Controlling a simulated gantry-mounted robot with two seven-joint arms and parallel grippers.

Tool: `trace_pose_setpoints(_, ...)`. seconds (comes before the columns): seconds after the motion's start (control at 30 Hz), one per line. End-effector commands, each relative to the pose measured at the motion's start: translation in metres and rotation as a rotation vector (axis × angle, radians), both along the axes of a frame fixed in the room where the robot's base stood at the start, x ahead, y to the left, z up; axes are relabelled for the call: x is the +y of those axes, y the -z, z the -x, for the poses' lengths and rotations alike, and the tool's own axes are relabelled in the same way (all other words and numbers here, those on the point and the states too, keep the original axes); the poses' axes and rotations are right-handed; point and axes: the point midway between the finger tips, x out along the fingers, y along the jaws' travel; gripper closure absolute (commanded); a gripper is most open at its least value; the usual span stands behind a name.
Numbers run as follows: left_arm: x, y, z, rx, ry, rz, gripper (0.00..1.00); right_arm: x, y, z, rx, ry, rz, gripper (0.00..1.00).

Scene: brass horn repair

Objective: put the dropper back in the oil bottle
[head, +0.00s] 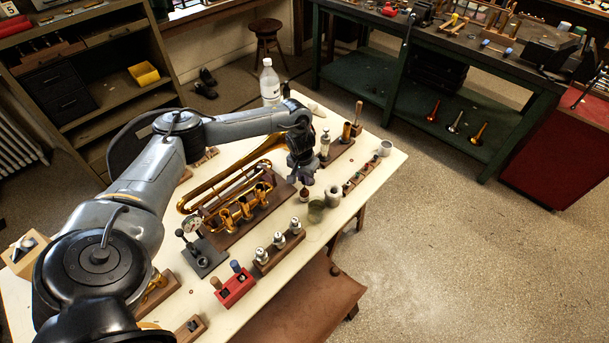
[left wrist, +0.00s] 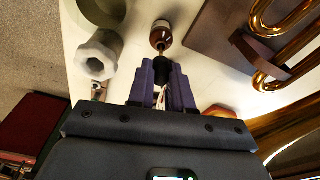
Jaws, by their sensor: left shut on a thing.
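The small amber oil bottle (head: 304,194) stands on the pale bench top, just below my left gripper (head: 301,178). In the left wrist view the amber bottle (left wrist: 160,36) shows just beyond my left fingertips. My left gripper (left wrist: 161,82) has purple fingers and is shut on the dropper (left wrist: 161,67), whose black bulb shows between them. The bulb lies close to the bottle in that view. I cannot tell whether the dropper's tip is inside the bottle's neck. My right gripper is in neither view.
A pale hollow block (head: 332,196) and an olive cup (head: 316,211) stand close to the bottle. A brass horn on a wooden board (head: 237,222) lies on the other side. A wooden rack of mouthpieces (head: 279,251) is nearer the front. A clear plastic bottle (head: 269,83) stands at the back.

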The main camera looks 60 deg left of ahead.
Motion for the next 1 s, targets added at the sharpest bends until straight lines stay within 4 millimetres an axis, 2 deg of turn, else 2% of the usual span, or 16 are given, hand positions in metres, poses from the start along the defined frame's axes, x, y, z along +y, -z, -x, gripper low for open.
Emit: trace_pose_setpoints(1.0, 0.000, 0.031, 0.000, 0.001, 0.001, 0.000, 1.00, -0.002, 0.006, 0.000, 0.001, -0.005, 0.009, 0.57)
